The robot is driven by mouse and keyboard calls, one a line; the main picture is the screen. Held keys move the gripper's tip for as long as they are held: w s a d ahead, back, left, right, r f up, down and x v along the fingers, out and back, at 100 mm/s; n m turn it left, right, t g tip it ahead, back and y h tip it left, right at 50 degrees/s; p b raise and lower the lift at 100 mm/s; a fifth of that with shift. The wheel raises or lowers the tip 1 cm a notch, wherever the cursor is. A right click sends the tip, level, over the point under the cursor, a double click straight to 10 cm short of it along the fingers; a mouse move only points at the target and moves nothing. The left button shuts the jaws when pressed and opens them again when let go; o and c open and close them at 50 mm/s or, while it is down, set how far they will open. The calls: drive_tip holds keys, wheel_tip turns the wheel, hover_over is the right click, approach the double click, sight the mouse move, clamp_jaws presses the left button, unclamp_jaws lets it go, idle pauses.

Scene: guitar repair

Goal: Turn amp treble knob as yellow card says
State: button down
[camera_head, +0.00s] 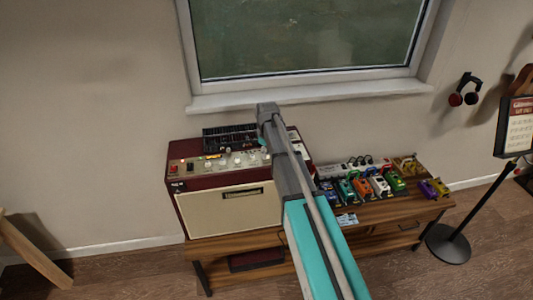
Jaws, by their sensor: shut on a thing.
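The amp (228,210) is a dark red cabinet with a cream front, standing on the left of the wooden bench. Its top panel carries a row of small pale knobs (237,161). A small yellow-orange patch (212,156) shows on the panel's left part; I cannot tell whether it is the yellow card, and no writing is legible. My gripper (264,148) is at the right part of the knob row, mostly hidden by my own arm. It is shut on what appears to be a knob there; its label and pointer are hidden.
A black device (230,138) stands on the amp's back. Several coloured pedals (362,187) sit to the right on the bench (375,213). A window sill (310,97) is behind. A stand with a printed sheet (521,130) is at far right. Floor in front is clear.

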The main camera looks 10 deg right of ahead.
drive_tip(key=shift+m, duration=0.3)
drive_tip(key=m, duration=0.3)
drive_tip(key=shift+m, duration=0.3)
drive_tip(key=m, duration=0.9)
drive_tip(key=shift+s, duration=0.1)
drive_tip(key=shift+m, duration=2)
drive_tip(key=c, duration=0.5)
unclamp_jaws()
